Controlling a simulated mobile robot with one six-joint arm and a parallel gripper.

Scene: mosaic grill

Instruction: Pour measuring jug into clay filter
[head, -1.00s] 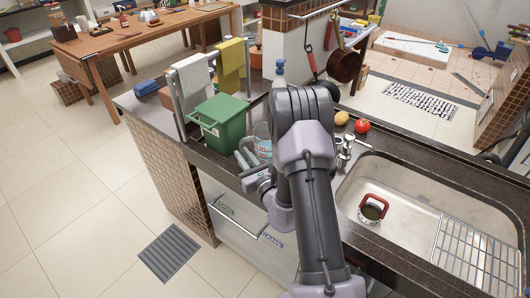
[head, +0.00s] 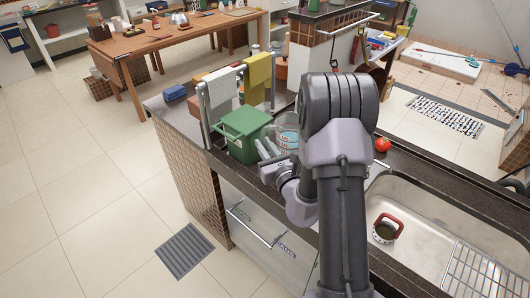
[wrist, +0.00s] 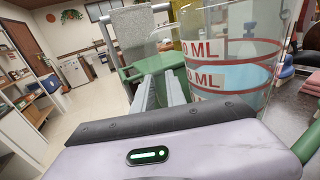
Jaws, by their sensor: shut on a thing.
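The measuring jug (head: 287,133) is clear with red markings and stands out beside the green bin. In the wrist view the jug (wrist: 228,50) is large and close, right of the fingers, with bluish contents low in it. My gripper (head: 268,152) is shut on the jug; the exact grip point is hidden. Its two fingers (wrist: 158,92) also show in the wrist view. A terracotta-coloured pot (head: 281,70), partly hidden behind the towel rack, may be the clay filter; I cannot tell for sure.
The green bin (head: 242,137) and a rack with a grey towel (head: 222,92) and yellow towel (head: 257,75) are close by on the counter. A tomato (head: 382,144) lies near the sink (head: 420,232). A wooden table (head: 180,38) stands behind, with open floor left.

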